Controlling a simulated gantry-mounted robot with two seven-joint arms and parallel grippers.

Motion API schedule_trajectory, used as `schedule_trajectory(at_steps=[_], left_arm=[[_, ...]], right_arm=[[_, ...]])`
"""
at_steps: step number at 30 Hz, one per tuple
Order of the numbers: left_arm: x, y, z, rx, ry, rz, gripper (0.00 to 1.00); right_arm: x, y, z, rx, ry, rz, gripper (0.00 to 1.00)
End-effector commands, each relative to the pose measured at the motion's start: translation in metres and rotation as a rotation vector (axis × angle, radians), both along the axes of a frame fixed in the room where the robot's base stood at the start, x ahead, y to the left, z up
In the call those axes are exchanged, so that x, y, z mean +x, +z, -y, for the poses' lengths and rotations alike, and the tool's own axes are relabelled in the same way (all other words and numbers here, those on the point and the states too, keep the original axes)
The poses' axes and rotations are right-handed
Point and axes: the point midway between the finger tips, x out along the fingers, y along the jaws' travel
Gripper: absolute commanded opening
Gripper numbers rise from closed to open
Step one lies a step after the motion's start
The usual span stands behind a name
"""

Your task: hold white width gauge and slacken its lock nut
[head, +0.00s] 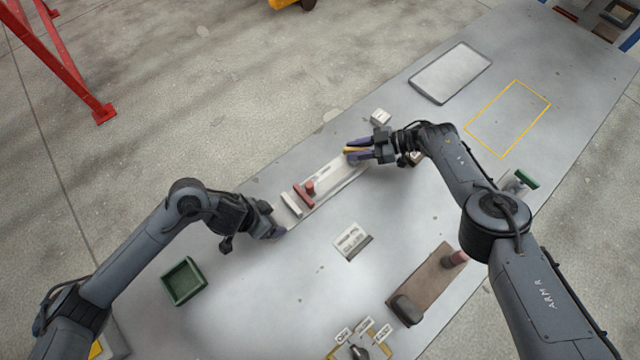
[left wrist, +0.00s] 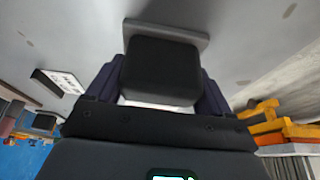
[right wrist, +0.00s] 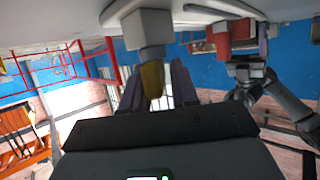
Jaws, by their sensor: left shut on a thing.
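A long white gauge (head: 337,178) lies slantwise in the middle of the table in the head view. A red crosspiece (head: 304,196) with a knob and a white bar (head: 291,204) sit by its lower left end. My left gripper (head: 274,231) is low at that end. In the left wrist view it is shut on a black block (left wrist: 162,70) with a grey plate behind it; I cannot tell whether this block belongs to the gauge. My right gripper (head: 357,152) is at the gauge's other end. Its fingers stand around a yellow piece (right wrist: 152,78), with a gap beside it.
A green bin (head: 183,282) stands near the left arm. A printed card (head: 350,241), a brown board (head: 432,284) and a tagged yellow board (head: 340,351) lie nearer the front. A white block (head: 380,117) sits beyond the right gripper. The yellow outlined area (head: 508,118) is clear.

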Motion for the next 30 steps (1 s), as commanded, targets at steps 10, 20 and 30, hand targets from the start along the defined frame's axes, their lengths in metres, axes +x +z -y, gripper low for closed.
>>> schedule_trajectory(at_steps=[10, 20, 30], left_arm=[[0.0, 0.0, 0.001, -0.001, -0.004, 0.0, 0.32], [0.0, 0.0, 0.001, -0.003, -0.004, 0.0, 0.32], [0.0, 0.0, 0.001, -0.003, -0.004, 0.0, 0.32]], right_arm=[[0.0, 0.0, 0.001, -0.001, -0.001, 0.0, 0.4], [0.0, 0.012, 0.03, 0.0, -0.004, 0.002, 0.4], [-0.002, 0.035, 0.085, -0.002, -0.002, 0.002, 0.4]])
